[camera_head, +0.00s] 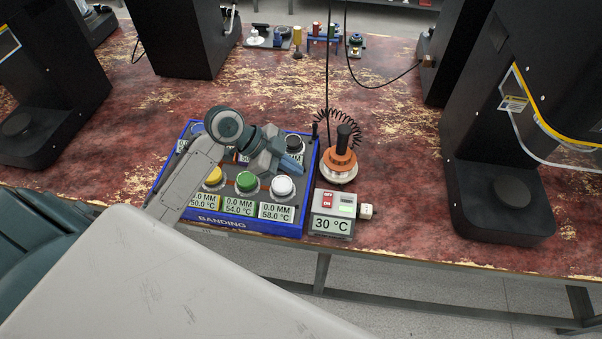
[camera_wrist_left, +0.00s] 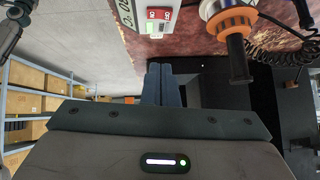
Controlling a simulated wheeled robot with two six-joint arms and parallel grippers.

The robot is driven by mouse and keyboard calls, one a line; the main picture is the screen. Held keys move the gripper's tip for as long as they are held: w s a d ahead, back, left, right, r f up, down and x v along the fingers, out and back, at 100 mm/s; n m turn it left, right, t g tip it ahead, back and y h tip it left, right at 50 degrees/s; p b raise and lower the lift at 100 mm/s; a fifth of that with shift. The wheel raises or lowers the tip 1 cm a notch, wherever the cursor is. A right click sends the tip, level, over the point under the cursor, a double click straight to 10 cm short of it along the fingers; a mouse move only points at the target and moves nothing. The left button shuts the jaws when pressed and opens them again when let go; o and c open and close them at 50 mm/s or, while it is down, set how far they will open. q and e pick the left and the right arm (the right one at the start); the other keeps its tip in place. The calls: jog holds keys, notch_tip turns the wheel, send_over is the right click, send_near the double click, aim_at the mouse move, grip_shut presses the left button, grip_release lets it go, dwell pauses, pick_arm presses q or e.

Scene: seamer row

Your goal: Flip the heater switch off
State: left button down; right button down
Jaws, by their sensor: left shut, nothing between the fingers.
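The heater box (camera_head: 331,226) stands at the table's front edge, right of the blue panel. Its display reads 30 °C. On its top is a small red plate (camera_head: 328,199) marked OFF and ON, with a pale green patch beside it. The switch lever's exact position is too small to tell. In the left wrist view the red plate (camera_wrist_left: 159,14) shows at the top. My left gripper (camera_head: 293,165) is shut and empty above the blue panel, up and left of the heater box. Its fingers (camera_wrist_left: 162,84) also show in the wrist view, apart from the box. My right gripper is not in view.
The blue-edged BANDING panel (camera_head: 222,222) with several knobs and displays lies under my left arm. An orange-based tool with a black handle (camera_head: 341,160) and coiled cord stands behind the heater box. A black machine (camera_head: 497,170) stands right. Bare table (camera_head: 405,215) lies between.

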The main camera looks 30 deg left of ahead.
pick_arm(q)
jog(key=shift+w+a, duration=0.15)
jog(key=shift+w, duration=0.25)
jog(key=p, duration=0.3)
send_over(331, 195)
jog(key=s+a, duration=0.2)
notch_tip(331, 195, down, 7)
jog(key=shift+w+f, duration=0.1)
jog(key=shift+w+a+f+p, duration=0.1)
jog(key=shift+f+p, duration=0.1)
jog(key=shift+f, duration=0.4)
jog(key=shift+w+a+f+p, duration=0.1)
jog(key=shift+f+p, duration=0.1)
jog(key=shift+f, duration=1.05)
jog(key=shift+f, duration=0.1)
